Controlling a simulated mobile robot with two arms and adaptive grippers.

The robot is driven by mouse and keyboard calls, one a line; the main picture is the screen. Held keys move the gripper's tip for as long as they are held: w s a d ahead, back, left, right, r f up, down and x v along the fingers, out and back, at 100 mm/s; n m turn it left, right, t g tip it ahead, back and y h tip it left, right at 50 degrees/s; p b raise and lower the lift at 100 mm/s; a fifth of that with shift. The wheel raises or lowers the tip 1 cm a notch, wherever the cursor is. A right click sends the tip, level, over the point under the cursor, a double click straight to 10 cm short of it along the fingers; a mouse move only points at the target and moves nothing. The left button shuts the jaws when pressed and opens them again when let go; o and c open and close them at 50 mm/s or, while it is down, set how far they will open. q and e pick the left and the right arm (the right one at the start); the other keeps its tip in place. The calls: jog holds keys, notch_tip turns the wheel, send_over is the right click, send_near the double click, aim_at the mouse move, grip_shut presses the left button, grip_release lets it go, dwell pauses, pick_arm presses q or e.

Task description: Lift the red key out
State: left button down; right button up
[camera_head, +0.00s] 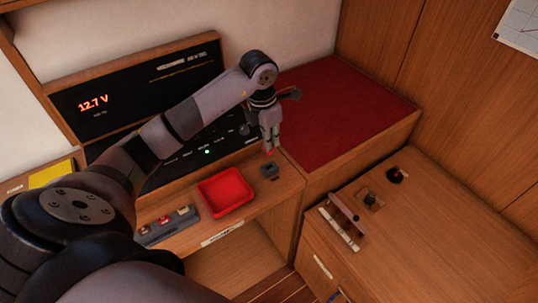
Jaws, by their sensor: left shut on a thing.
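My left gripper (269,147) points down above the wooden ledge, its fingers shut on the red key (269,154). Only a small red bit of the key shows below the fingertips. A small dark grey block (269,171) sits on the ledge just under it. A narrow gap seems to show between the red bit and the block, but it is too small to be sure that they are apart. My right gripper is not in view.
A red tray (206,201), seemingly empty, stands left of the block. A grey strip with small switches (168,227) lies further left. A black panel reading 12.7 V (140,88) rises behind. A red cushion (340,115) and a cabinet with a red-topped knob (396,175) are at right.

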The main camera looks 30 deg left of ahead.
pick_arm(q)
notch_tip(320, 180, up, 12)
jog(key=b, duration=0.1)
jog(key=shift+r, duration=0.2)
